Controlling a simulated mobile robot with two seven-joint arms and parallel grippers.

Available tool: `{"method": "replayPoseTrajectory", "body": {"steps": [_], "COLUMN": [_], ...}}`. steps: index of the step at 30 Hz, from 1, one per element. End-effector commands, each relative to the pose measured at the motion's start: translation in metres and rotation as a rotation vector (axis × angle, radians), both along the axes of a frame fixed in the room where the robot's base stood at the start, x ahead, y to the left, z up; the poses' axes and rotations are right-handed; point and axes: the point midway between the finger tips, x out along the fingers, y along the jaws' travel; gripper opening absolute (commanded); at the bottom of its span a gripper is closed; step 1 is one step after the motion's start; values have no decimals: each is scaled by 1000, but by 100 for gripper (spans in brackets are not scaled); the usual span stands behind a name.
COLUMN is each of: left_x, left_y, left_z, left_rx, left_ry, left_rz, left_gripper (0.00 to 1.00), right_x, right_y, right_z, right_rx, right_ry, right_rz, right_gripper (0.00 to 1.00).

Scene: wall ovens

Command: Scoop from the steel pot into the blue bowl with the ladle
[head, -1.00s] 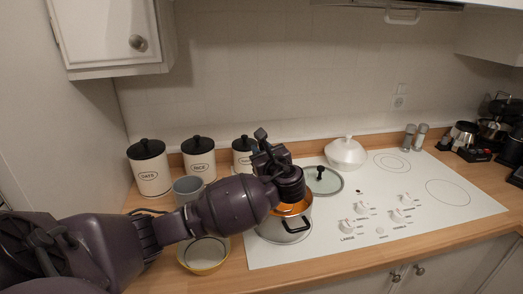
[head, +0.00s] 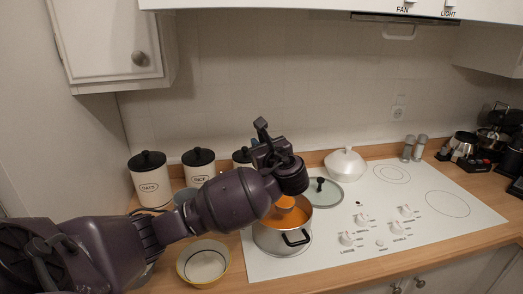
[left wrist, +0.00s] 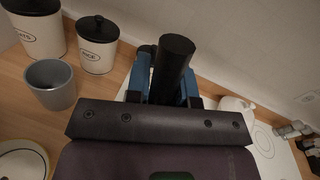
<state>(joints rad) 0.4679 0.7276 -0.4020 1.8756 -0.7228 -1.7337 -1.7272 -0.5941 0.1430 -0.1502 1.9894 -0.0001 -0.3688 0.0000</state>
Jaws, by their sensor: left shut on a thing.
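The steel pot (head: 283,240) stands on the front left of the white cooktop, open, with orange soup inside. My left gripper (head: 270,155) is above it, shut on the ladle's black handle (head: 261,126). The handle also shows between blue fingers in the left wrist view (left wrist: 172,65). The ladle's scoop (head: 285,202), orange with soup, hangs at the pot's mouth, partly hidden by my arm. A bowl (head: 222,262) stands on the wooden counter left of the pot; it looks pale inside with a yellowish outside, not clearly blue. My right gripper is not in view.
A grey-blue cup (left wrist: 50,85) and black-lidded canisters (head: 149,182) stand behind the bowl. A glass lid (head: 322,192) and a white covered dish (head: 345,164) lie behind the pot. The right half of the cooktop is clear.

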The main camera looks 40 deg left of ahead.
Motion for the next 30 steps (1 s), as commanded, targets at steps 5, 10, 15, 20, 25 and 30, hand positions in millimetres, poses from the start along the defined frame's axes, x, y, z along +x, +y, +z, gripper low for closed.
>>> {"method": "replayPoseTrajectory", "body": {"steps": [5,10,15,20,25,30], "left_x": [1,0,0,0,0,0], "left_y": [0,0,0,0,0,0], "left_z": [13,23,35,45,54,58], "left_rx": [0,-1,-1,-1,1,-1], "left_ry": [-3,-2,-3,-3,-1,-2], "left_rz": [-1,-1,0,0,-1,-1], "left_gripper": [0,0,0,0,0,0], "right_x": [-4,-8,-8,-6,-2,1], "right_y": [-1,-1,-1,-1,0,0], "right_z": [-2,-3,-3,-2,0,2], "right_rx": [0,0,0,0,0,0], "right_ry": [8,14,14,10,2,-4], "right_rz": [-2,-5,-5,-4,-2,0], "right_gripper": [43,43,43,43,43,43]}}
